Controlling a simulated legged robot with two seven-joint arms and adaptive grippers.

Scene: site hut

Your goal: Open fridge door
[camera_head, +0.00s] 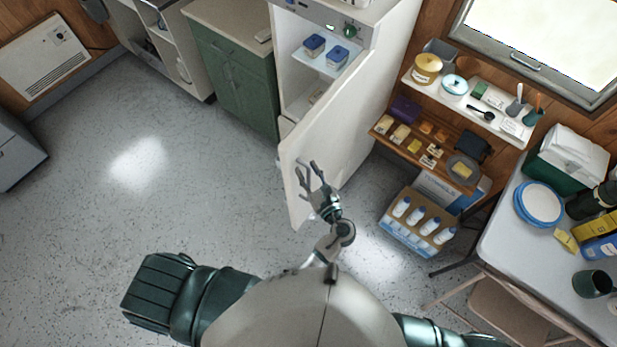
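The white fridge (392,62) stands at the top middle. Its door (338,125) stands open, swung out towards me, and the inside shows to the left of it. Two blue-lidded containers (314,45) sit on an upper shelf inside. My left gripper (307,172) is at the lower part of the door in the picture, its fingers spread and nothing between them. It overlaps the door's face; I cannot tell whether it touches it. No door handle can be made out. My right gripper is out of view.
A green cabinet (235,75) stands left of the fridge. At right are a shelf (470,105) with jars, a box of bottles (418,222), a folding chair (505,310) and a white table (510,235). The grey floor (130,215) at left is clear.

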